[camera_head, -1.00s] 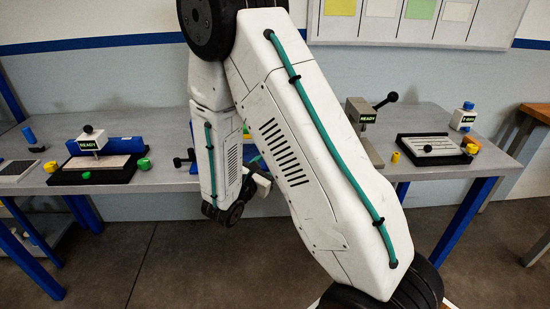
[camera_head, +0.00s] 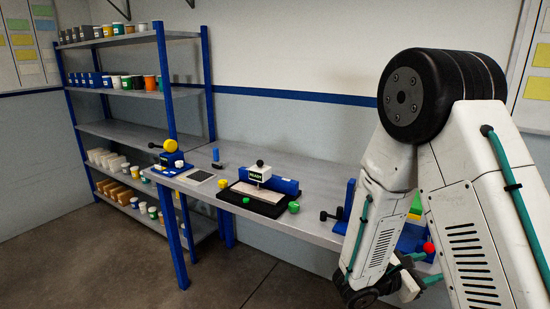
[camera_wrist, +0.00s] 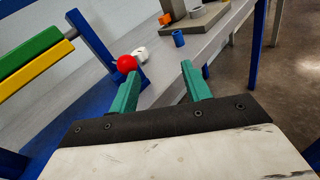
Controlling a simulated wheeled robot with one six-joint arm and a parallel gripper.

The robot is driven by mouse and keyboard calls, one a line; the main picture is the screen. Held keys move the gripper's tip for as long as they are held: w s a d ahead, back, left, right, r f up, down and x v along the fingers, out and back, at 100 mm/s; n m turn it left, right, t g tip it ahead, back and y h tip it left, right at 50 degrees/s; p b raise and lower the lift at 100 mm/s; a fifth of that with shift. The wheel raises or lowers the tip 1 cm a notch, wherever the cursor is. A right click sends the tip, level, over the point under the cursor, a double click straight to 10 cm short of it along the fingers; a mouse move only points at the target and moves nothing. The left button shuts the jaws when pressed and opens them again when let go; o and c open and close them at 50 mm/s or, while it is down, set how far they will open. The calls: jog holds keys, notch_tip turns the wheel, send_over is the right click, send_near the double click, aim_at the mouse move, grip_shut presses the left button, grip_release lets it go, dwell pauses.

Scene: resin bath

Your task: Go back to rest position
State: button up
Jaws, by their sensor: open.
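My gripper (camera_wrist: 162,93) shows in the wrist view with its two green fingers spread apart and nothing between them. Past the fingertips are the grey bench top (camera_wrist: 172,60) and a red ball-shaped knob (camera_wrist: 126,64). In the head view my arm is folded at the right, its forearm hanging down in front of the bench. The gripper end is low at the bench's front edge and partly hidden by the arm.
The grey bench (camera_head: 316,228) carries a black tray fixture marked READY (camera_head: 258,196) and a blue fixture with a yellow knob (camera_head: 171,158). A blue-framed shelf rack (camera_head: 125,128) with several tubs stands at the left. Open floor (camera_head: 110,255) lies in front.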

jog(key=s+a+r+m+g+y, duration=0.1)
jog(key=s+r+m+g+y, duration=0.2)
jog(key=s+m+g+y, duration=0.25)
jog(key=s+a+r+m+g+y, duration=0.2)
jog(key=s+r+m+g, duration=0.3)
jog(key=s, duration=0.4)
jog(key=s+a+r+m+t+y, duration=0.8)
jog(key=a+r+y, duration=0.1)
jog(key=a+r, duration=0.1)
jog(key=shift+s+a+r, duration=0.15)
jog(key=shift+s+r, duration=0.05)
jog(key=shift+r, duration=0.1)
